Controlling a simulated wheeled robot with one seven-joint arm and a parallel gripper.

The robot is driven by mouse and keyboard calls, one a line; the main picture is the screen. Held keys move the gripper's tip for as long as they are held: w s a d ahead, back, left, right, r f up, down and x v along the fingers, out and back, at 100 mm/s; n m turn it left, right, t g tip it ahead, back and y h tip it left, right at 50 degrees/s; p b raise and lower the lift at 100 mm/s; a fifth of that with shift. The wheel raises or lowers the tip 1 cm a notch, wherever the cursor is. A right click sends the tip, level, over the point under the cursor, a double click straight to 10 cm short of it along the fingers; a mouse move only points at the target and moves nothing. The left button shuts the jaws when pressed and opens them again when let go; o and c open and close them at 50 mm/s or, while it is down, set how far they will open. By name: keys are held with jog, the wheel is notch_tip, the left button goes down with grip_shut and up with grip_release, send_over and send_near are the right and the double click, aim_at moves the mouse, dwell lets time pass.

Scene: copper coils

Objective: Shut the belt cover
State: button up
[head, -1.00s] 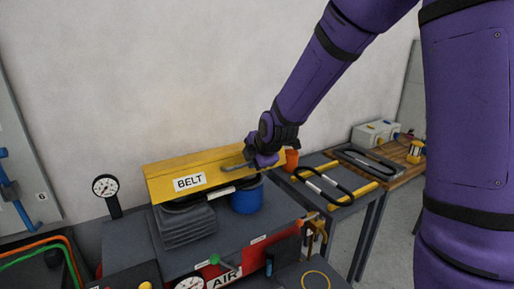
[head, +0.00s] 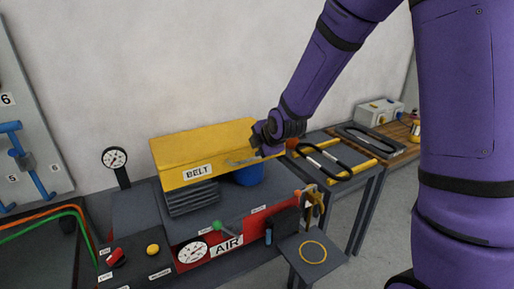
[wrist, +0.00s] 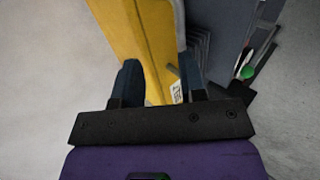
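The yellow belt cover (head: 205,155), labelled BELT, stands partly raised above the machine, its labelled face tilted towards me. Its lower edge is clear of the dark machine top (head: 215,208). A thin grey bar handle (head: 241,162) lies along its face near the right end. My gripper (head: 258,158) is at that right end, close to the handle.
Under the cover are a grey ribbed block (head: 192,198) and a blue cylinder (head: 248,175). A gauge (head: 115,158) stands to the left. A bench with yellow rails (head: 362,146) and black loops is at the right. The wall is close behind.

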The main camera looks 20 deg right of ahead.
aim_at(248, 160)
jog(key=v, duration=0.8)
jog(key=shift+s+r, duration=0.15)
jog(key=shift+s, duration=0.1)
jog(key=shift+w+m, duration=0.1)
jog(key=shift+m, duration=0.2)
jog(key=c, duration=0.7)
jog(key=m, duration=0.4)
jog(key=w+m+g, duration=0.1)
jog(key=shift+a+r+m+h, duration=0.2)
jog(key=shift+r+m+h, duration=0.15)
jog(key=shift+m+h, duration=0.05)
grip_shut()
jog(key=w+a+f+m+g, duration=0.1)
jog(key=w+f+m, duration=0.1)
jog(key=f+m, duration=0.1)
jog(key=w+a+f+m+g, duration=0.1)
jog(key=w+f+m, duration=0.1)
jog(key=f+m, duration=0.2)
jog(key=w+a+f+m+g, duration=0.1)
jog(key=w+f+m, duration=0.1)
jog(key=f+m, duration=0.1)
jog(key=shift+w+a+f+m, duration=0.15)
jog(key=shift+f+m, duration=0.15)
jog(key=shift+m, duration=0.5)
